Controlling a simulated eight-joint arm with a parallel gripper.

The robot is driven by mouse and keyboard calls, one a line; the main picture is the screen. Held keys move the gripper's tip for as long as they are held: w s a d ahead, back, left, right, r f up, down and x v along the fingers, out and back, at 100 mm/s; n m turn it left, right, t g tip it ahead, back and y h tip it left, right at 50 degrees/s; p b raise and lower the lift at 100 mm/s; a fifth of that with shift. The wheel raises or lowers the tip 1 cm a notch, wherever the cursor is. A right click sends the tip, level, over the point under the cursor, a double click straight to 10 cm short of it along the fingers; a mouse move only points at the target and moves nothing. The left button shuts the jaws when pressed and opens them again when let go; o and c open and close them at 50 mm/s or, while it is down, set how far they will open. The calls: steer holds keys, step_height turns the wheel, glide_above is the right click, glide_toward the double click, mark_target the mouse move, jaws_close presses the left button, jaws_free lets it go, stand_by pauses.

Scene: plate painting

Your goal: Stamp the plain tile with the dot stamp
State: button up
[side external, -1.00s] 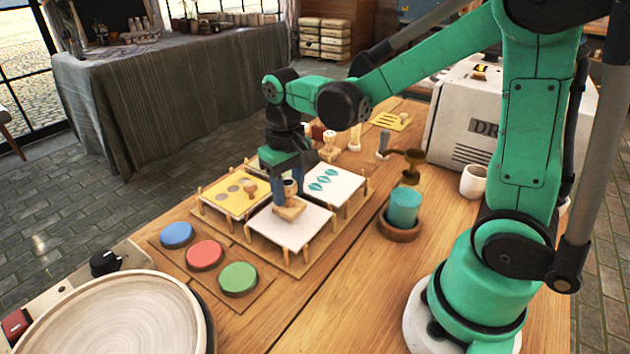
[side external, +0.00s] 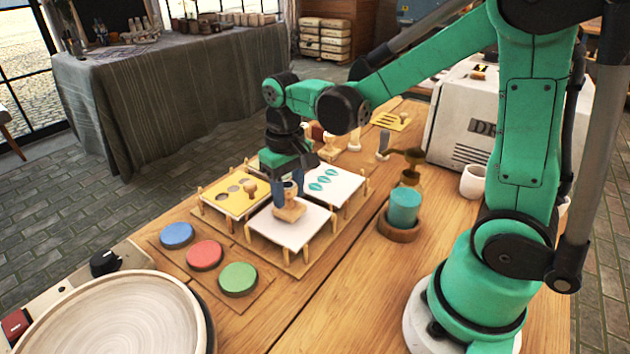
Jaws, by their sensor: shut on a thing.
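My gripper (side external: 289,197) points down and is shut on a wooden stamp (side external: 290,211). The stamp's base is at the white plain tile (side external: 285,233), over its upper middle part. I cannot tell whether the base touches the tile, and its underside is hidden. The visible part of the tile is unmarked. The tile sits between small wooden posts on a wooden board (side external: 296,270).
A tile with teal leaf marks (side external: 336,185) lies behind, and a yellow tile with grey dots (side external: 235,195) to the left. Blue (side external: 177,234), red (side external: 204,254) and green (side external: 238,278) pads lie in front. A teal cylinder (side external: 405,206) stands right. A wheel (side external: 115,318) is front left.

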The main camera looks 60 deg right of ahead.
steer(key=shift+f, duration=0.4)
stand_by(1.0)
steer(key=shift+r, duration=3.55)
